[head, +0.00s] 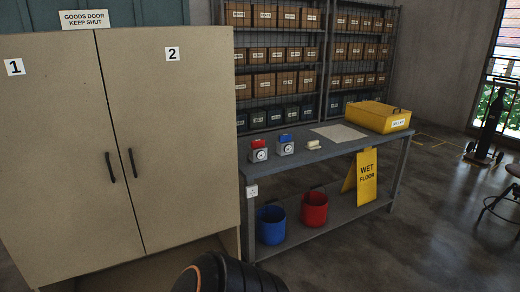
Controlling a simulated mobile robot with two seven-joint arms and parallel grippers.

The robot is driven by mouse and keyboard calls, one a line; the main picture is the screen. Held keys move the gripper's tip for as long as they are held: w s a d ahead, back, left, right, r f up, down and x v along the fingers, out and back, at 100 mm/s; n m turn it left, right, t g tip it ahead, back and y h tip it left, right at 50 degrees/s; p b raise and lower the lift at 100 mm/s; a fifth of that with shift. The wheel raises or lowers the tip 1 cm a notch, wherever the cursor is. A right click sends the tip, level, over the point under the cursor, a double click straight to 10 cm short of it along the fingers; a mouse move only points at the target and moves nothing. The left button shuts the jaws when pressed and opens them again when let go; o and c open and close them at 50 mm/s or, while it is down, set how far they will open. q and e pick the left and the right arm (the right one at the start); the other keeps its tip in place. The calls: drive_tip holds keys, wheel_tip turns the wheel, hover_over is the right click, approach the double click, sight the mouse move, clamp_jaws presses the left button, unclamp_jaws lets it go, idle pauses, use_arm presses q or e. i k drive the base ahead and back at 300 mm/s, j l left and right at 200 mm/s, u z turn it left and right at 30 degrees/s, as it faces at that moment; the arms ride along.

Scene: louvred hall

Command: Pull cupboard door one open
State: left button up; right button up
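Cupboard door one (60,170) is the tan left-hand door, marked with a 1, at the left of the head view. It looks shut, flush with door two (185,100), marked with a 2. Door one's dark upright handle (108,166) is near its right edge, close to the seam. Door two's handle (133,163) is just across the seam. Neither of my grippers is in view. A dark rounded part at the bottom middle looks like part of my own arm, and no fingers show on it.
A grey workbench (290,180) stands right of the cupboard, with two dial devices and a yellow box (375,116) on top. Its lower shelf holds a blue bucket (271,225), a red bucket (314,208) and a wet floor sign (366,177).

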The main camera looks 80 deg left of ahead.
sight(67, 212)
drive_tip(key=u, duration=4)
drive_tip(key=i+j+z, duration=0.2)
drive_tip(key=i+j, duration=0.3)
drive_tip(key=i, duration=0.2)
drive_tip(key=i+j+z, duration=0.15)
drive_tip(key=i+j, duration=0.45)
drive_tip(key=i, duration=0.1)
